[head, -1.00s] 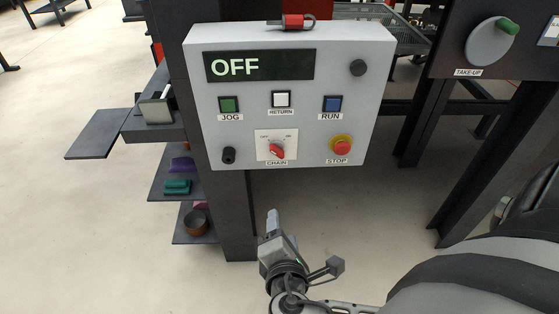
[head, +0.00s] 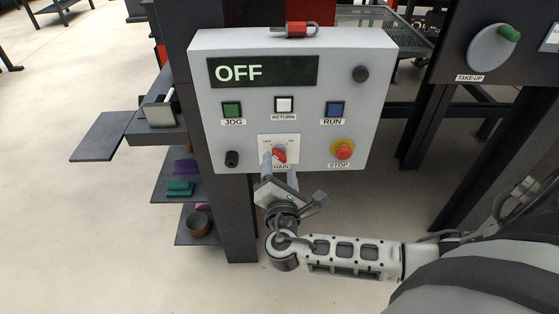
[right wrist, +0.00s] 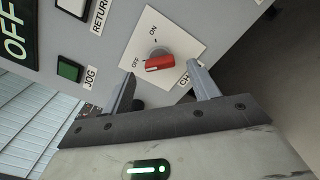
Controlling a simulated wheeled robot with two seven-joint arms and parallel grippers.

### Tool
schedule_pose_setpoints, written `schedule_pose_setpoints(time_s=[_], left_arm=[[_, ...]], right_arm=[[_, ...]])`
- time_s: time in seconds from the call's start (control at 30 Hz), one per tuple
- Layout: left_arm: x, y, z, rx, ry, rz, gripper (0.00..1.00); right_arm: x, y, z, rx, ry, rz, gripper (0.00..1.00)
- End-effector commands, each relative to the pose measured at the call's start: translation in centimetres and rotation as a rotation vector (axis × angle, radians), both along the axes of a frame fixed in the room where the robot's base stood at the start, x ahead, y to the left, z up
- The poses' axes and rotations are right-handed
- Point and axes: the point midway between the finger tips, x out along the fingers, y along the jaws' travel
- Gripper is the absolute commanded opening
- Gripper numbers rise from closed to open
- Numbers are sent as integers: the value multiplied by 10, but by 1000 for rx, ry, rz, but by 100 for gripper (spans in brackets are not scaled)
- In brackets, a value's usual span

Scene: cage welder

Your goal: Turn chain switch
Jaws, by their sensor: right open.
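The chain switch (head: 280,154) is a red rotary knob on a white plate at the bottom middle of the grey control box (head: 215,133). The display (head: 262,71) reads OFF. In the right wrist view the red knob (right wrist: 160,62) sits on its plate, with ON and OFF marks; its pointing end is hard to tell. My right gripper (head: 279,165) is just below and in front of the knob, fingers up toward the panel. Its two fingers are apart, one to each side of the knob, and not closed on it. My left gripper is not in view.
The box also carries the JOG (head: 232,109), RETURN (head: 284,105) and RUN (head: 334,108) buttons and the red STOP button (head: 343,149). A red padlock (head: 296,29) sits on top. Shelves (head: 185,220) stand at left; a take-up dial (head: 492,47) is at upper right.

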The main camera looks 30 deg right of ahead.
Motion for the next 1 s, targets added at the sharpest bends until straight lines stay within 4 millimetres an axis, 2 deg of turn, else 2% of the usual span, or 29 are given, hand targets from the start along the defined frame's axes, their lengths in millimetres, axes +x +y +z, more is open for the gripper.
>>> schedule_pose_setpoints(time_s=[0.2,0.53,0.57,0.7,1.0], left_arm=[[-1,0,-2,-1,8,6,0],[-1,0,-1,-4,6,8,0],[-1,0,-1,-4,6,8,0],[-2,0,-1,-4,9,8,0],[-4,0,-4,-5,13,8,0]], right_arm=[[19,-12,0,-1,1,0,60],[21,-13,0,0,0,0,60],[21,-13,0,0,0,0,54],[21,-13,0,0,0,0,16],[21,-13,-2,18,-9,0,15]])
